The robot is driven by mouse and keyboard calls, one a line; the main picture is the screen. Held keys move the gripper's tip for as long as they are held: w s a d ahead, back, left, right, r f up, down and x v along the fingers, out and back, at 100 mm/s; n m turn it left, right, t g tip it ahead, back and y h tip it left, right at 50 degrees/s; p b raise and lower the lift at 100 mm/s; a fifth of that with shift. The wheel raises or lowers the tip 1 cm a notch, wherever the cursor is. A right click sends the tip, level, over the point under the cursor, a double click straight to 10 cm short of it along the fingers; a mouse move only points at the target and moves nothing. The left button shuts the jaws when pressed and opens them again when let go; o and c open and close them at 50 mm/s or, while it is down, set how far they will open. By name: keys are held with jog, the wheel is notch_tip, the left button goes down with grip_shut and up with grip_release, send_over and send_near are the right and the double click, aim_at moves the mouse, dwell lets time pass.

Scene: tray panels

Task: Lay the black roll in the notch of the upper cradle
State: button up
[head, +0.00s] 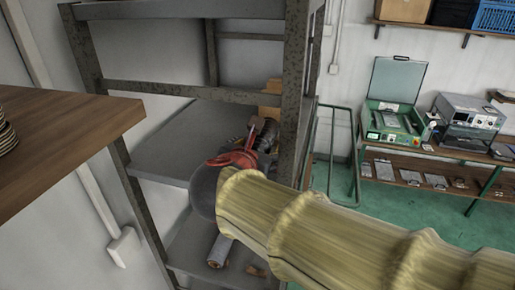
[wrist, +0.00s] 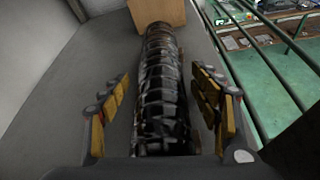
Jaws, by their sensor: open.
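The black roll (wrist: 160,85), ridged and shiny, lies lengthwise between the spread fingers of my gripper (wrist: 165,100) in the wrist view. A gap shows between the roll and the fingers on each side. The roll's far end is at a wooden block (wrist: 157,12), perhaps part of the upper cradle; its notch is not visible, and I cannot tell whether the roll rests in it. In the head view, a bit of the roll (head: 267,138) shows beyond my red-fingered gripper (head: 255,140), below the wooden block (head: 271,94). My arm and the rack post hide much there.
The grey upper shelf (head: 180,140) is bare on its left. A rusty post (head: 296,90) stands close right of my gripper. A grey roll (head: 220,250) and a wooden piece (head: 256,270) are on the lower shelf. A brown tabletop (head: 60,135) juts in at left.

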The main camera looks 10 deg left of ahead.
notch_tip(320, 180, up, 10)
dwell(0.7)
